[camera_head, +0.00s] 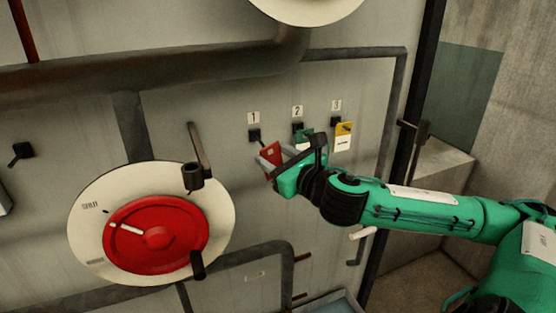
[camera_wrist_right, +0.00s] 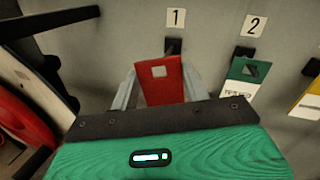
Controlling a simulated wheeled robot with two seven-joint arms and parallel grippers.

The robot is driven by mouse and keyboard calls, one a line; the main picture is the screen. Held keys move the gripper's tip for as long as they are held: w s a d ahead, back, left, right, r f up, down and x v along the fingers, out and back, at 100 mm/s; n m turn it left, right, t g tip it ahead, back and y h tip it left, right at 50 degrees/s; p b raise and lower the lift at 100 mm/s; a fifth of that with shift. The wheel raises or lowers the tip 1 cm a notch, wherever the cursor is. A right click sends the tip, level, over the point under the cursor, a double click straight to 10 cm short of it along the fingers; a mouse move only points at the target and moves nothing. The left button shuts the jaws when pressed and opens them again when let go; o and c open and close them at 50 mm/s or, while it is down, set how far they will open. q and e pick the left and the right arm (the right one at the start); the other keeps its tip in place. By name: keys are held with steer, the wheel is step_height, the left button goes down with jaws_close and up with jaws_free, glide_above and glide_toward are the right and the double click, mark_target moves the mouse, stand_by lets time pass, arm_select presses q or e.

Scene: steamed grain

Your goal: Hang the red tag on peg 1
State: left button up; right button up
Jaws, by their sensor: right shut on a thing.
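The red tag (camera_wrist_right: 164,91) is held between the fingers of my right gripper (camera_wrist_right: 160,95), with its square hole toward the wall. It also shows in the head view (camera_head: 271,153), where my right gripper (camera_head: 268,160) is just below peg 1 (camera_head: 255,135). In the right wrist view, peg 1 (camera_wrist_right: 173,46) lies just beyond the tag's top edge, under the label "1" (camera_wrist_right: 176,18). Whether tag and peg touch cannot be told. My left gripper is not in view.
A green and white tag (camera_wrist_right: 242,76) hangs on peg 2, and a yellow and white tag (camera_head: 344,137) hangs on peg 3. A red handwheel (camera_head: 150,240) on a pale disc stands left of the gripper, with dark levers near it. Pipes run above.

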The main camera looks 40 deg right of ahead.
steer(key=shift+w+d+f+p, duration=0.1)
steer(key=shift+w+d+p, duration=0.1)
steer(key=shift+w, duration=0.55)
steer(key=shift+w+d+r+p, duration=0.1)
steer(key=shift+w+d+p, duration=0.1)
steer(key=shift+w, duration=0.6)
steer(key=shift+w+d+f+p, duration=0.1)
steer(key=shift+w+d+p, duration=0.1)
steer(key=shift+w, duration=0.55)
steer(key=shift+w+d+f+p, duration=0.1)
steer(key=shift+w+p, duration=0.55)
steer(key=shift+w, duration=0.05)
steer(key=o, duration=1.1)
steer(key=shift+c, duration=0.2)
steer(key=shift+s+f, duration=0.1)
